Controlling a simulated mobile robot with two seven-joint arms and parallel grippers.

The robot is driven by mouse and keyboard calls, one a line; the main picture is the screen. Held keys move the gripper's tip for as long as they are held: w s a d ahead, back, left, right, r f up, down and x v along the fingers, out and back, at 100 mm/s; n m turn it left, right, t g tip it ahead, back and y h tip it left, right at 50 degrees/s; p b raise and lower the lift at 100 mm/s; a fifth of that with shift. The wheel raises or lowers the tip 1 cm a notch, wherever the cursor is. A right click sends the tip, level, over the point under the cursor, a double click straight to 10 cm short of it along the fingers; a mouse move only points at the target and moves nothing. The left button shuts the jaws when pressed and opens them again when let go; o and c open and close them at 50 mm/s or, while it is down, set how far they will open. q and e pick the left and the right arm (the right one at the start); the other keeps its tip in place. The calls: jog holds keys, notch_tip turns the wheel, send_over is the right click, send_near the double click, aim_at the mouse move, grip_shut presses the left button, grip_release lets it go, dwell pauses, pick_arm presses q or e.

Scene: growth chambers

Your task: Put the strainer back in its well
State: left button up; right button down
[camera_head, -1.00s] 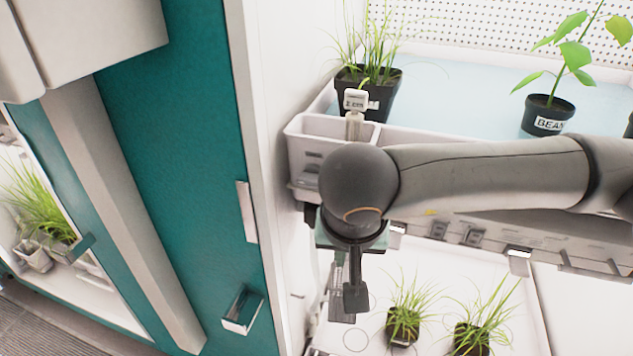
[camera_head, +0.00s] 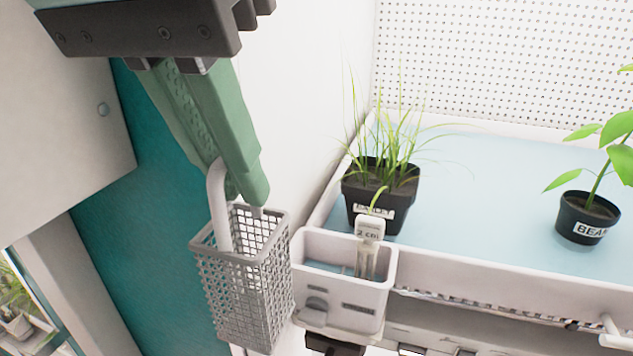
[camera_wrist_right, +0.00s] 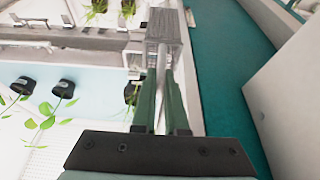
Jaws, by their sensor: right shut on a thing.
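The strainer (camera_head: 250,285) is a grey mesh basket with an upright light handle (camera_head: 218,200). My right gripper (camera_head: 240,190) comes down from the top left and is shut on the handle. The basket hangs upright just left of the white well box (camera_head: 340,315) at the tray's front corner, outside it. The well's open top shows some blue inside, and a small depth tag stands at its back right. The strainer also shows in the right wrist view (camera_wrist_right: 164,25), beyond the fingertips (camera_wrist_right: 160,75). My left gripper is not in view.
A blue-floored tray (camera_head: 470,165) holds a grass pot (camera_head: 375,215) close behind the well and a bean pot (camera_head: 585,225) to the right. A white wall (camera_head: 310,70) and teal panel (camera_head: 165,240) stand on the left. A perforated panel (camera_head: 500,60) is behind.

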jog(key=w+d, duration=0.3)
jog(key=w, duration=0.5)
jog(key=w+d, duration=0.2)
jog(key=w, duration=0.6)
jog(key=shift+s+f+b, duration=0.15)
jog(key=shift+f+b, duration=1.15)
jog(key=shift+f, duration=1.7)
jog(key=shift+s+f+b, duration=0.15)
jog(key=shift+f+b, duration=1.1)
jog(key=shift+f, duration=1.8)
jog(key=shift+s+f+b, duration=0.15)
jog(key=shift+f+b, duration=1.15)
jog(key=shift+f, duration=1.7)
jog(key=shift+f, duration=0.15)
jog(key=c, duration=1)
grip_release()
jog(key=shift+o, duration=0.2)
